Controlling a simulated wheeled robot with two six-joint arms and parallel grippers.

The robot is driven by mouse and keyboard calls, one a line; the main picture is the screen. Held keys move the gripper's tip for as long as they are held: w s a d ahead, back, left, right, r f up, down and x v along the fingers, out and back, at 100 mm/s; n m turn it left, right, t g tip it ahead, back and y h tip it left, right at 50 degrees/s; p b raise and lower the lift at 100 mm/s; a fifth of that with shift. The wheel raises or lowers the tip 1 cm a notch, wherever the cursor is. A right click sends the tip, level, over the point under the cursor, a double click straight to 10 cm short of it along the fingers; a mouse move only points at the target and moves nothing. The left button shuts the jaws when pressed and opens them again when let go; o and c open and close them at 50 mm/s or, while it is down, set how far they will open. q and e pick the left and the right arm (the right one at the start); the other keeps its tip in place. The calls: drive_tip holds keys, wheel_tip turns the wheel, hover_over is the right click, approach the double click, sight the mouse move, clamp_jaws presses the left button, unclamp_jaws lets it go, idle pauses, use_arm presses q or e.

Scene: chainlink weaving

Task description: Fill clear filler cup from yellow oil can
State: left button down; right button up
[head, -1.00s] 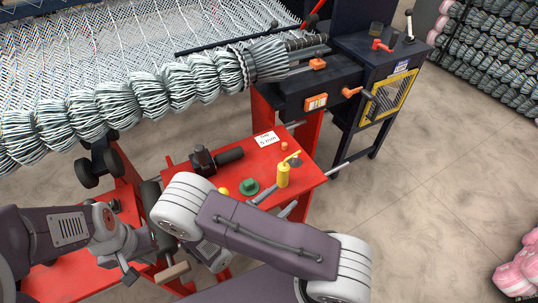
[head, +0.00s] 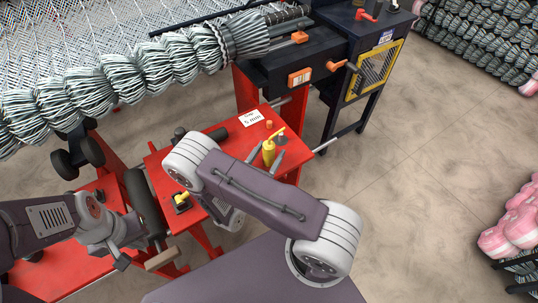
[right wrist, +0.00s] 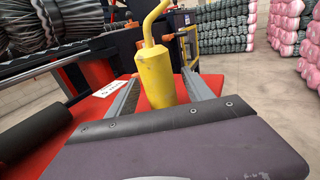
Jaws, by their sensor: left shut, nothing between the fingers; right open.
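The yellow oil can (head: 268,153) stands upright on the red table, its thin spout bent to one side. In the right wrist view the oil can (right wrist: 160,78) rises between the two grey fingers. My right gripper (head: 267,160) is open, with a finger on either side of the can; I cannot tell whether they touch it. It also shows in the right wrist view (right wrist: 160,101). My left gripper (head: 121,262) is shut and empty at the lower left, away from the can. I cannot clearly make out the clear filler cup; the machine's top is partly cut off.
The red table (head: 291,172) also holds a white card (head: 251,118), an orange cap (head: 269,125) and a dark cylinder (head: 218,134). A small black item with a yellow knob (head: 182,198) lies left of my arm. The dark machine (head: 318,45) stands behind. Open floor lies to the right.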

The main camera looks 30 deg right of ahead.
drive_tip(key=shift+c, duration=1.2)
clamp_jaws()
use_arm(q)
drive_tip(key=shift+r, duration=0.1)
use_arm(e)
drive_tip(key=shift+r, duration=0.15)
